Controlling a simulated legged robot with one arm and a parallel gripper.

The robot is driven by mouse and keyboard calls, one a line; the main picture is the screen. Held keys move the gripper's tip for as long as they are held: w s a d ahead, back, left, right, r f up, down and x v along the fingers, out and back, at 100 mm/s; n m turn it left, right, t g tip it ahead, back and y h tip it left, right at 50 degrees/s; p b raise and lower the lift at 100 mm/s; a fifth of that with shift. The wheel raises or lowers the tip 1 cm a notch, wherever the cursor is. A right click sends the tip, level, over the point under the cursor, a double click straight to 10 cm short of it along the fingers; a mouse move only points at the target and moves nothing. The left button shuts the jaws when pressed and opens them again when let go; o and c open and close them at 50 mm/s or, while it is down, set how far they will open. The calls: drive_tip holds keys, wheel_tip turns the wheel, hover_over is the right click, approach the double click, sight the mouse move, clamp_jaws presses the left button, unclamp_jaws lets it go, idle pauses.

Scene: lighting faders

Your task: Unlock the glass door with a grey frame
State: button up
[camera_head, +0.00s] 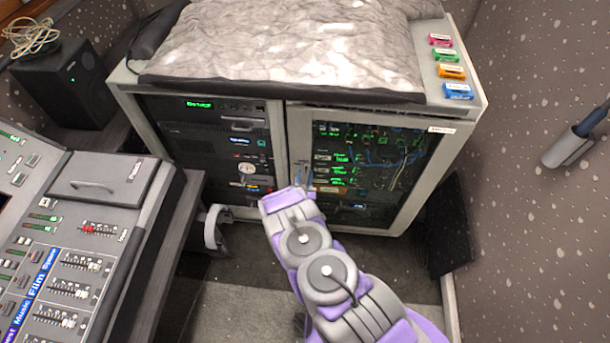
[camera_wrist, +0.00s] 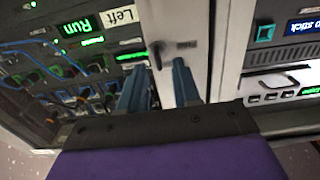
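The glass door with a grey frame (camera_head: 298,135) is the right-hand door of the rack cabinet, and it looks closed. Lit electronics and cables show through its glass. Its grey frame (camera_wrist: 170,18) also shows in the wrist view, with a small dark handle or lock part (camera_wrist: 155,52) on it. My gripper (camera_head: 303,176) is at the lower left part of this door, in front of the frame. In the wrist view my gripper (camera_wrist: 159,66) has its two blue-grey fingers apart, with the dark part near the gap between their tips. Nothing is visibly held.
Pink (camera_head: 441,40), green (camera_head: 446,55), orange (camera_head: 452,71) and blue (camera_head: 458,91) labelled pieces lie on the cabinet top beside a grey cushion (camera_head: 290,45). A mixing desk (camera_head: 100,190) stands at left. A black panel (camera_head: 446,225) and speckled wall are close at right.

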drive_tip(key=shift+w+r, duration=0.1)
drive_tip(key=shift+w, duration=0.65)
drive_tip(key=shift+c, duration=0.4)
clamp_jaws()
